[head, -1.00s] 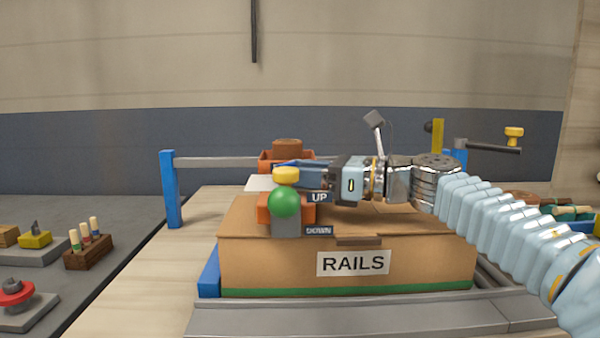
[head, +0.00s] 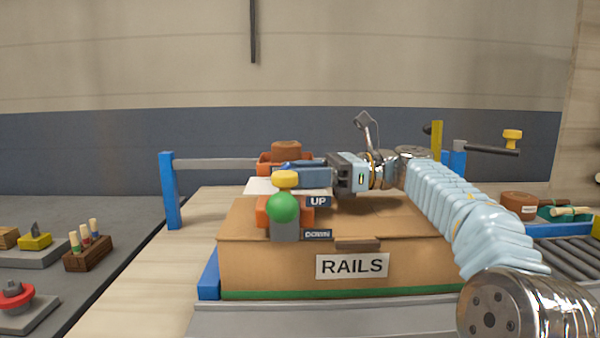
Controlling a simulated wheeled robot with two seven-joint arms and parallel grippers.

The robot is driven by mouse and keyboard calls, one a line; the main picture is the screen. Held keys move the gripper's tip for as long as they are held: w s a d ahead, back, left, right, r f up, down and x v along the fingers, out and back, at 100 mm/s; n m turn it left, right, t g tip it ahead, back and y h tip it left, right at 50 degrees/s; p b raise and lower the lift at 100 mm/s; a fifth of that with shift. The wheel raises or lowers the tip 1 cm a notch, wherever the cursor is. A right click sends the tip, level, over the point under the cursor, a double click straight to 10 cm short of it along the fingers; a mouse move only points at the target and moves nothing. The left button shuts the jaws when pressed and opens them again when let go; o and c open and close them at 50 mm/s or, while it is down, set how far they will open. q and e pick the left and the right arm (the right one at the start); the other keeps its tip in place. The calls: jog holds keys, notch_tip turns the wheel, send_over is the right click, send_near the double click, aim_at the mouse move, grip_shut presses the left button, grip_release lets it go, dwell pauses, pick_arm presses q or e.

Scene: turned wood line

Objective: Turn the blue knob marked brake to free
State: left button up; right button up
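No blue knob with a brake mark can be made out in the head view. My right gripper (head: 288,171) reaches in from the right above a cardboard box, its fingers pointing left. Its fingertips are just behind and above a yellow knob (head: 286,180). A small bright blue patch shows at the fingertips; I cannot tell whether it is a knob or part of the fingers. The fingers are seen side-on, so their opening is hidden. My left gripper is not in view.
The cardboard box (head: 440,262) labelled RAILS stands in front. A green ball (head: 283,207) is beside UP and DOWN labels. A red knob (head: 14,296) is on the left bench. Bare wood lies left of the box.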

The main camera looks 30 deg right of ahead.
jog(key=o, duration=0.8)
